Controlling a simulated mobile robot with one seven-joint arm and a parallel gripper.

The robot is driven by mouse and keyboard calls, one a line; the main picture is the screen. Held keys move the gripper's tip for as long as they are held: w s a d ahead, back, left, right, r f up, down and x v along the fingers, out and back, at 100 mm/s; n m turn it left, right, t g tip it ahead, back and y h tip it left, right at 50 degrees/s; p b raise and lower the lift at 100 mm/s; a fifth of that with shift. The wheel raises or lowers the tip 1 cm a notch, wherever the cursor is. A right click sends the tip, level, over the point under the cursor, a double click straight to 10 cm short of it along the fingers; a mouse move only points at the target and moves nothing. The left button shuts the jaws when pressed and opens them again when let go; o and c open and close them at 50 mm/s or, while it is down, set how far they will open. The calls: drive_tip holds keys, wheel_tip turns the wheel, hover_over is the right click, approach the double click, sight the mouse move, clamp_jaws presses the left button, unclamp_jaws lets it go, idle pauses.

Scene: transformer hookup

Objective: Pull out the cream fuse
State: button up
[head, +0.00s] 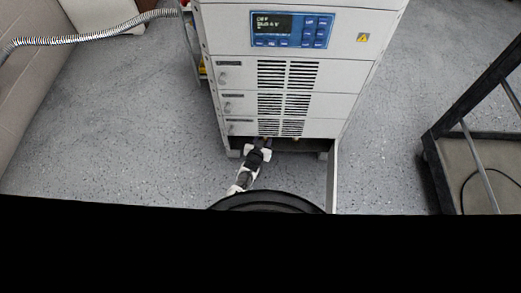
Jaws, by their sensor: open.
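The grey cabinet (340,70) stands ahead, with a dark open bay (300,146) along its bottom. My gripper (262,141) is at the upper left part of this bay, its fingers pointing into it. The fingers are small and dark here, and they are open. I cannot make out the cream fuse for certain; the inside of the bay is in shadow and partly hidden by the cabinet's lower front edge and my gripper. I cannot tell whether the fingers are around anything.
A narrow open panel (333,180) juts from the bay's right side. A dark-framed cart (440,165) stands at the right. A ribbed hose (90,37) runs at the upper left. The floor (130,130) left of the cabinet is clear.

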drive_tip(key=shift+b+x, duration=0.8)
drive_tip(key=shift+x, duration=0.35)
drive_tip(key=shift+w, duration=0.15)
clamp_jaws()
